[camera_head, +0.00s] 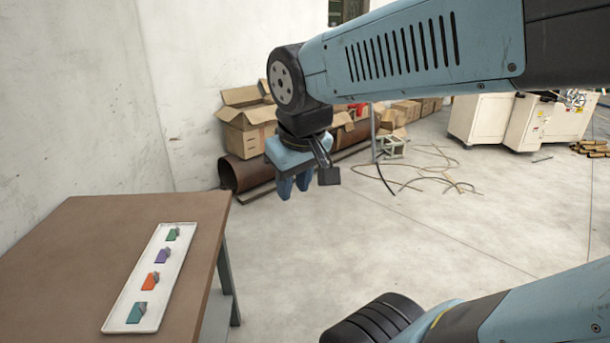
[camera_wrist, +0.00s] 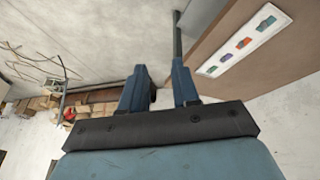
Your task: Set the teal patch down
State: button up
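The teal patch (camera_head: 136,313) lies on the white tray (camera_head: 119,309), at the tray's near end. In the wrist view the teal patch (camera_wrist: 266,22) is at the upper right end of the tray (camera_wrist: 285,15). My gripper (camera_head: 294,186) hangs over the floor to the right of the table, well apart from the tray. In the wrist view its two blue fingers (camera_wrist: 160,85) stand apart with nothing between them.
Orange (camera_head: 150,281), purple (camera_head: 162,256) and green (camera_head: 172,234) patches lie in a row on the same tray. The brown table (camera_head: 75,250) has bare top around it. Cardboard boxes (camera_head: 248,118) and a rusty pipe (camera_head: 250,173) lie behind. Floor right of the table is clear.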

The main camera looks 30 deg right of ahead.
jog(key=shift+s+d+r+m+t+y, duration=0.3)
jog(key=shift+s+d+r+m+t, duration=0.3)
jog(key=shift+s+d+r+m, duration=0.3)
jog(key=shift+w+a, duration=0.25)
